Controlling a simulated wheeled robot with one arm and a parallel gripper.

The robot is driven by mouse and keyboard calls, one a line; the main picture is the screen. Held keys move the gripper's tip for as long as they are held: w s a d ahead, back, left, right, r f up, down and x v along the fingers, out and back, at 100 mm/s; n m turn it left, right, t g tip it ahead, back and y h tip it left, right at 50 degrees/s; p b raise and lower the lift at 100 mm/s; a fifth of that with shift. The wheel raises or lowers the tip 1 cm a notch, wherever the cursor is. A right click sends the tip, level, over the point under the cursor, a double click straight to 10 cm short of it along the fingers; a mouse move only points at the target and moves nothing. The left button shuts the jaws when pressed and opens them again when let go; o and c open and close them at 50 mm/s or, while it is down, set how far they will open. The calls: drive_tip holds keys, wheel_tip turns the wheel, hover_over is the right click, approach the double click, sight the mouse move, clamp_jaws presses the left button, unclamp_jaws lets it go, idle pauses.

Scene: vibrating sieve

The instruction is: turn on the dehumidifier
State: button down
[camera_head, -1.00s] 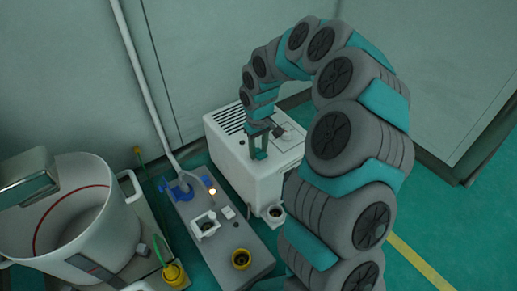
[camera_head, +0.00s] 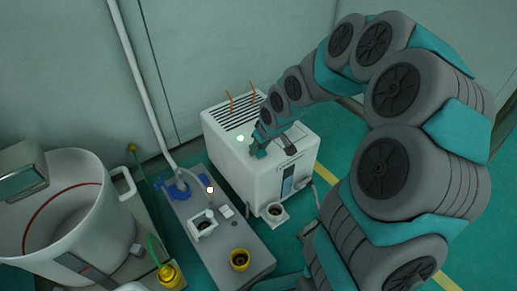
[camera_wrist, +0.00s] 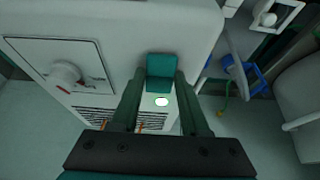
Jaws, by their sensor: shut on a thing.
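The dehumidifier (camera_head: 228,160) is a white box with a slotted vent on its top, in the middle of the head view. Its top also fills much of the wrist view (camera_wrist: 130,22). My gripper (camera_head: 260,152) is at its top, near the front left edge. In the wrist view my gripper (camera_wrist: 161,76) has its two dark fingers on either side of a teal block (camera_wrist: 162,72) at the box's edge, shut on it. A pale green light (camera_head: 240,138) glows beside the gripper. A white knob (camera_wrist: 65,73) sits on a panel, apart from the fingers.
Two orange strips (camera_head: 253,90) stand up from the vent. A large white drum (camera_head: 75,225) is at the far left. A wall is behind; green floor is open at the right.

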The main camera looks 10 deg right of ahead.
idle(0.4)
drive_tip(key=shift+c, duration=2)
unclamp_jaws()
drive_tip(key=shift+r, duration=0.1)
drive_tip(key=shift+s+d+r, duration=0.1)
drive_tip(key=shift+s+r, duration=0.1)
drive_tip(key=shift+r, duration=0.35)
drive_tip(key=p+v, duration=0.1)
drive_tip(key=v, duration=0.5)
drive_tip(key=shift+s, duration=0.3)
drive_tip(key=shift+d+r, duration=0.1)
drive_tip(key=shift+r, duration=0.05)
